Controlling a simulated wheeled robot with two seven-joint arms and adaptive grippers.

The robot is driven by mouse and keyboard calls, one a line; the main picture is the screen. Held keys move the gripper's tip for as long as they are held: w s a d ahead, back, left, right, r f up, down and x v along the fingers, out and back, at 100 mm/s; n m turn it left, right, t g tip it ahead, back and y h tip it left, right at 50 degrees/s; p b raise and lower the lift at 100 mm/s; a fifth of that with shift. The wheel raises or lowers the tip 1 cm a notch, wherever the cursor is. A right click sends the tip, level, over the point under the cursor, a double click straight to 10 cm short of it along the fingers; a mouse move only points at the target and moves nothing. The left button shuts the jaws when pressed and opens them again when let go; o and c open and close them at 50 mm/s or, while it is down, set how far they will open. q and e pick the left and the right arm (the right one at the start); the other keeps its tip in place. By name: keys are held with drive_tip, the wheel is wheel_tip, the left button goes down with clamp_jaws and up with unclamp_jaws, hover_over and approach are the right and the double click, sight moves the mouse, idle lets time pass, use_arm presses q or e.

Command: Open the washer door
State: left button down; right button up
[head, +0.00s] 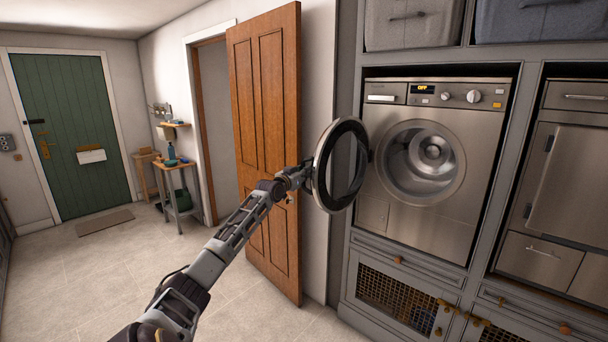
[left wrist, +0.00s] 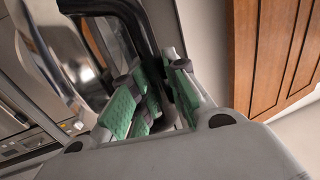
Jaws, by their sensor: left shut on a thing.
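The washer (head: 430,225) is a steel front-loader set in the grey cabinet, and its drum opening (head: 420,160) is uncovered. Its round door (head: 341,165), with a pale outer face and dark inner ring, stands swung wide open to the left, nearly edge-on. My left gripper (head: 306,177) is at the door's outer side, partly hidden by the arm. In the left wrist view the green-padded fingers (left wrist: 158,97) are shut on a dark part of the door (left wrist: 130,20); I cannot tell whether it is handle or rim. My right gripper is not in view.
A brown wooden door (head: 265,130) stands ajar just behind my left arm. A second steel appliance (head: 570,190) is right of the washer, with mesh-front drawers (head: 395,298) below. A small side table (head: 180,185) stands at the back.

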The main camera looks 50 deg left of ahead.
use_arm(q)
drive_tip(key=shift+f, duration=0.1)
drive_tip(key=c, duration=1.7)
unclamp_jaws()
drive_tip(key=shift+o, duration=0.2)
drive_tip(key=shift+s, duration=0.15)
drive_tip(key=v, duration=1.1)
drive_tip(key=shift+s, duration=0.35)
drive_tip(key=shift+d, duration=0.1)
